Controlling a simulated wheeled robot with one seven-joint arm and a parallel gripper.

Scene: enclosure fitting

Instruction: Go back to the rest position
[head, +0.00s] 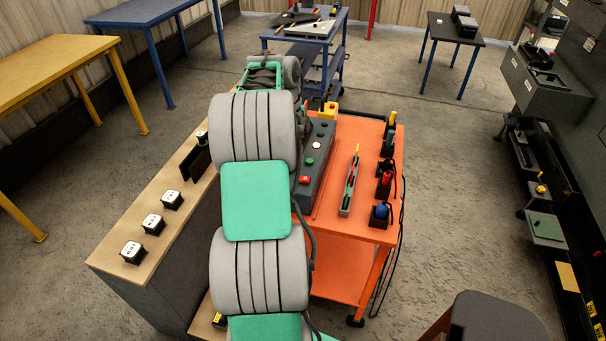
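My arm, with grey rounded joints and green covers, stretches from the bottom of the head view up over the work area. Its far end shows as a green and grey wrist part beyond the nearest large joint. My gripper's fingers are hidden behind the arm, so I cannot see whether they hold anything. Below the arm are a wooden-topped bench (113,257) on the left and an orange cart (336,258) on the right.
Several white-topped blocks (153,223) and a black holder (195,165) stand on the bench. The cart bears a grey button box (313,165), a narrow rack (349,187) and coloured plugs (381,213). A dark stool (495,320) is at bottom right. Floor right of the cart is clear.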

